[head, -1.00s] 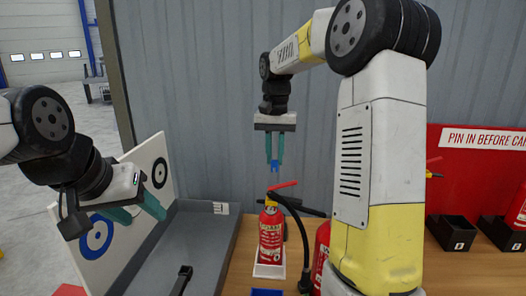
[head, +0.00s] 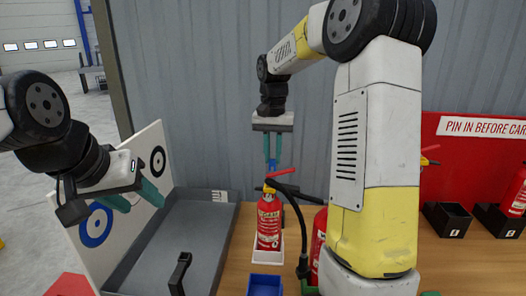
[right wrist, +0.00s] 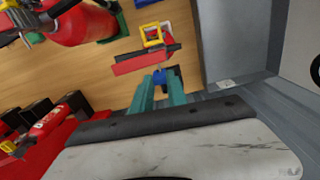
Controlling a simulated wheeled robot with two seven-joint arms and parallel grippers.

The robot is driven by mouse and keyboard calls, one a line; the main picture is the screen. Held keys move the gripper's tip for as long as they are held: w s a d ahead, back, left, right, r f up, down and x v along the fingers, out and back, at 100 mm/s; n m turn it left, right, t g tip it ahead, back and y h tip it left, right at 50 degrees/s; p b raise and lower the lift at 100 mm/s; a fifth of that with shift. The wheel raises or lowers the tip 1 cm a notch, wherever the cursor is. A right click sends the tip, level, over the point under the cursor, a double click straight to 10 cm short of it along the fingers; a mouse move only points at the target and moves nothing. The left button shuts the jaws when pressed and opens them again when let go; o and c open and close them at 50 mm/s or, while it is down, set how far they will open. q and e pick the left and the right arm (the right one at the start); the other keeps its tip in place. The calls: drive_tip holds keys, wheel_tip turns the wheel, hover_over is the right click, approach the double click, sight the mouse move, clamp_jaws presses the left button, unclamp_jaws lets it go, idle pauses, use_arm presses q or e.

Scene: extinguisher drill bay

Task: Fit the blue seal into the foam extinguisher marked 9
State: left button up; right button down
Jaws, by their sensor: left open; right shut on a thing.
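The red foam extinguisher (head: 268,226), with a red lever and yellow collar, stands upright in a white holder (head: 268,257) in the head view. I cannot read its number. My right gripper (head: 273,160) points down just above its top, shut on the small blue seal (right wrist: 160,76), which shows between the fingertips in the right wrist view. The red lever (right wrist: 146,61) and yellow collar (right wrist: 152,35) lie just beyond the seal there. I cannot tell whether seal and extinguisher touch. My left gripper (head: 138,194) is open and empty at the left, away from the extinguisher.
A grey tray (head: 160,252) with a black handle lies left of the extinguisher, beside a white target board (head: 125,205). A blue bin (head: 265,285) stands in front. Another red extinguisher (head: 318,240) is partly hidden by my right arm. Black numbered boxes (head: 447,219) stand at the right.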

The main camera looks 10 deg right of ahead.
sight(273, 163)
drive_tip(key=shift+f, duration=1.4)
drive_tip(key=shift+f, duration=0.1)
idle(1.8)
drive_tip(key=c, duration=1.2)
unclamp_jaws()
drive_tip(key=shift+c, duration=0.2)
